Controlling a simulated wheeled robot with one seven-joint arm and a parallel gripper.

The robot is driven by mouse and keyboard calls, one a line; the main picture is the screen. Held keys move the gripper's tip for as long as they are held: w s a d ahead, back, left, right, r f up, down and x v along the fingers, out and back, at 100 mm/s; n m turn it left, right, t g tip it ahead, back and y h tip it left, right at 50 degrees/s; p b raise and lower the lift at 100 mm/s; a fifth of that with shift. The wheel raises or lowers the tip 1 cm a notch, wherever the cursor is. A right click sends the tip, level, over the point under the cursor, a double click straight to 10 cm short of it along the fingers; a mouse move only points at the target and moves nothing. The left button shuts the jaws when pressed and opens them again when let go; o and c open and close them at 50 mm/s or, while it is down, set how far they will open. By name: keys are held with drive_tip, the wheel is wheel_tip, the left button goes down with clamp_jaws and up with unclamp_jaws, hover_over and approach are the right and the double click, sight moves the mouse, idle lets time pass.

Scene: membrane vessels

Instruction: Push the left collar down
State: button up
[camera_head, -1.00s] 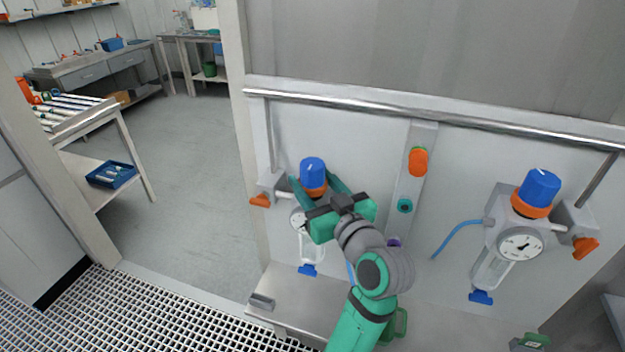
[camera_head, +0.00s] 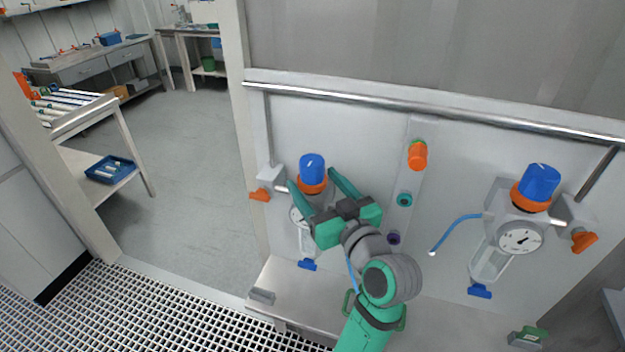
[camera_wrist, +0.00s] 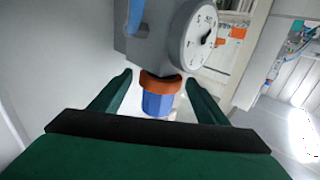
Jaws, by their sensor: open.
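The left collar (camera_head: 313,187) is an orange ring below the blue cap (camera_head: 312,167) of the left vessel. My gripper (camera_head: 312,180) is open, with one finger on each side of the collar and cap. In the wrist view, the collar (camera_wrist: 160,82) and blue cap (camera_wrist: 158,103) show between the green fingertips (camera_wrist: 158,79), with gaps visible on both sides. The left vessel's dial gauge (camera_wrist: 200,38) is clear in the wrist view; my gripper partly hides it in the head view.
A steel rail (camera_head: 400,104) runs across the panel above the vessels. An orange handle (camera_head: 260,194) sits left of the left vessel. An orange-topped fitting (camera_head: 417,156) is on the middle strip. A second vessel with an orange collar (camera_head: 530,198) stands at right.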

drive_tip(key=v, duration=0.8)
drive_tip(key=shift+s, duration=0.4)
drive_tip(key=shift+d, duration=0.15)
drive_tip(key=s+d+f+m+h, duration=0.1)
drive_tip(key=s+f+m+h, duration=0.3)
drive_tip(key=f, duration=0.9)
drive_tip(key=s+d+f+m+h, duration=0.1)
drive_tip(key=s+f+m+h, duration=0.4)
drive_tip(key=f, duration=0.8)
drive_tip(key=s+a+f+n, duration=0.1)
drive_tip(key=s+a+f, duration=0.1)
drive_tip(key=s, duration=1)
drive_tip(key=s+a+f+n, duration=0.2)
drive_tip(key=s+a, duration=0.2)
drive_tip(key=s, duration=0.9)
drive_tip(key=shift+s+a+f+n+g+y, duration=0.2)
drive_tip(key=shift+a+f+n+g+y, duration=0.1)
drive_tip(key=shift+y, duration=0.1)
